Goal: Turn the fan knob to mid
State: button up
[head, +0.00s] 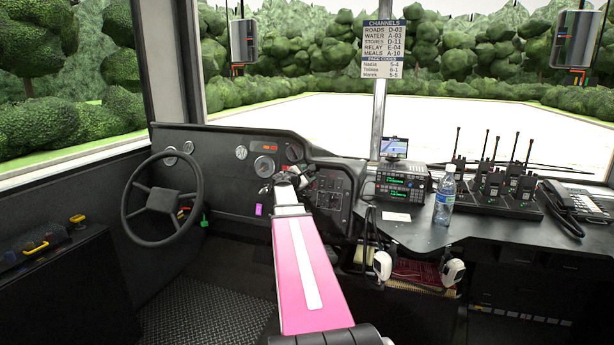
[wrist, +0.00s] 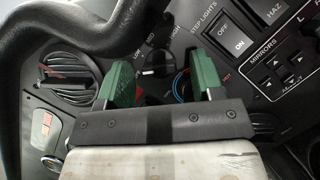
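A dark round knob (wrist: 155,62) sits on the black dash panel in the wrist view, with small white lettering around its upper side; LOW and HIGH seem to be among the words. A short white mark shows at the knob's lower left, but I cannot tell its exact setting. My gripper (wrist: 160,76) is open, its two green fingers on either side of the knob with gaps to both. In the head view my gripper (head: 287,180) is at the dash right of the steering wheel, and my pink arm hides part of the panel; I cannot make out the knob there.
The steering wheel (head: 162,198) stands left of my arm; its dark rim crosses the wrist view's upper left. A round vent (wrist: 72,75) lies left. A bottle (head: 444,200) stands farther right.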

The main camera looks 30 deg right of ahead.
jog(key=shift+a, duration=0.1)
jog(key=v, duration=1)
jog(key=shift+a, duration=0.35)
jog(key=shift+s+a+f+g+h, duration=0.1)
jog(key=shift+a+f+g+h, duration=0.1)
jog(key=shift+a+g+h, duration=0.15)
jog(key=x, duration=1.1)
jog(key=shift+r, duration=0.1)
jog(key=shift+a, duration=0.1)
jog(key=c, duration=0.9)
